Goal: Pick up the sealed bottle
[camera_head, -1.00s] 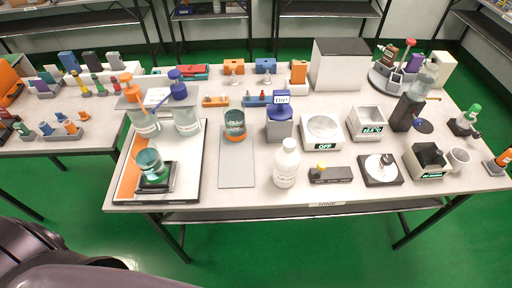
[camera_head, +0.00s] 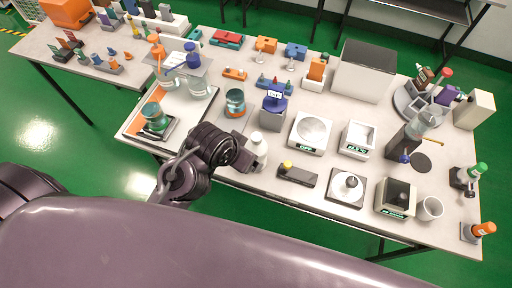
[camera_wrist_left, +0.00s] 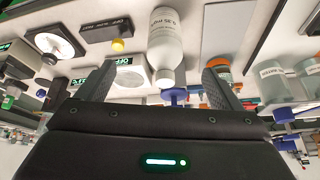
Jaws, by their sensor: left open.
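The sealed bottle is white with a white cap and a printed label. In the head view the bottle (camera_head: 258,146) stands near the table's front edge, partly hidden by my left gripper (camera_head: 246,158). In the left wrist view the bottle (camera_wrist_left: 166,40) appears upside down, label facing the camera. My left gripper (camera_wrist_left: 158,72) is open there, one finger on each side of the bottle's cap end. The fingers do not appear closed on it. My right gripper is not in view.
A black block with a yellow knob (camera_head: 298,173) stands just right of the bottle. The front floor is green and clear.

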